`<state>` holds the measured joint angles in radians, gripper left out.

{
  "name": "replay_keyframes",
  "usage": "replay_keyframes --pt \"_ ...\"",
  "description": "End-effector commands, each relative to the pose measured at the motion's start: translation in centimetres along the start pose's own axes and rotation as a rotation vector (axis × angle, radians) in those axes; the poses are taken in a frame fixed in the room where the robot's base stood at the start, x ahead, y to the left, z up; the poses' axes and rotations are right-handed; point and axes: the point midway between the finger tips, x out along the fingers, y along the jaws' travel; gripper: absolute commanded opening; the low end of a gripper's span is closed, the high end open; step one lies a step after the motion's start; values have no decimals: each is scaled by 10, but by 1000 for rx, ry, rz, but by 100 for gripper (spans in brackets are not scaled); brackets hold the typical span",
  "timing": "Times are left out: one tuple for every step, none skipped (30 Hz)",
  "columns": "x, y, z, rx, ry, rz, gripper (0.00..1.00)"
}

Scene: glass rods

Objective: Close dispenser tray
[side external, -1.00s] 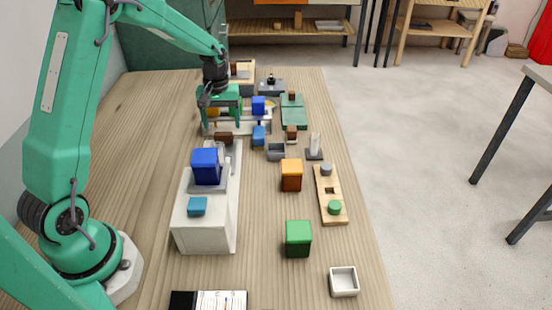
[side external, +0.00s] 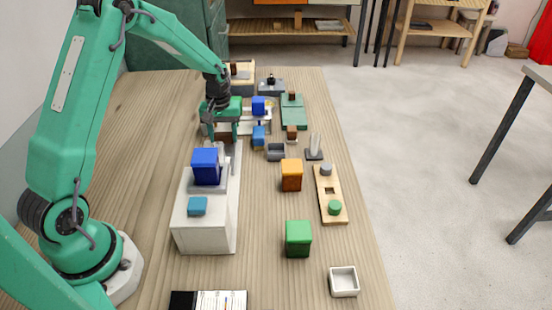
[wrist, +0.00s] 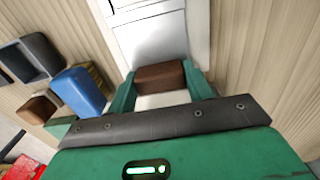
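The white dispenser (side external: 207,225) stands left of the table's middle, with a dark blue block (side external: 205,165) on top and a light blue button-like piece (side external: 197,206) at its near end. At its far end, the pale tray (wrist: 165,99) carries a brown block-like handle (wrist: 160,76). My gripper (side external: 224,138) is low at that far end and hides most of the tray in the side view. In the wrist view, the green fingers of my gripper (wrist: 160,72) stand on both sides of the brown handle, very close to it. I cannot tell whether they press on it.
A blue block (wrist: 79,91) and a dark grey open bin (wrist: 33,58) lie beside the tray; the bin (side external: 276,152) also shows in the side view. Orange (side external: 291,175) and green (side external: 298,238) blocks stand right of the dispenser. The table's left side is bare.

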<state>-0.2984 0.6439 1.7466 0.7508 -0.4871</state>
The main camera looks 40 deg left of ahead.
Motion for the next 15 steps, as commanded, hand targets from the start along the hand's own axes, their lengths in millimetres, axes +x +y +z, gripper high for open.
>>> replay_keyframes --pt "0 0 0 0 0 0 30" --pt "0 0 0 0 0 0 24" --pt "0 0 0 0 0 0 16" --pt "0 0 0 0 0 0 10" --pt "0 0 0 0 0 0 10" --pt "0 0 0 0 0 0 10" --pt "0 0 0 0 0 0 10" --pt "0 0 1 0 0 0 10" --pt "0 0 3 0 0 0 10" --pt "-1 0 4 1 0 0 10" --pt "-1 0 6 1 -1 0 10" --pt "-1 0 10 1 -1 -1 10" --pt "-1 0 13 2 -2 -1 10" --pt "-1 1 16 2 -1 -1 10" --pt "-1 1 21 2 -1 0 10"
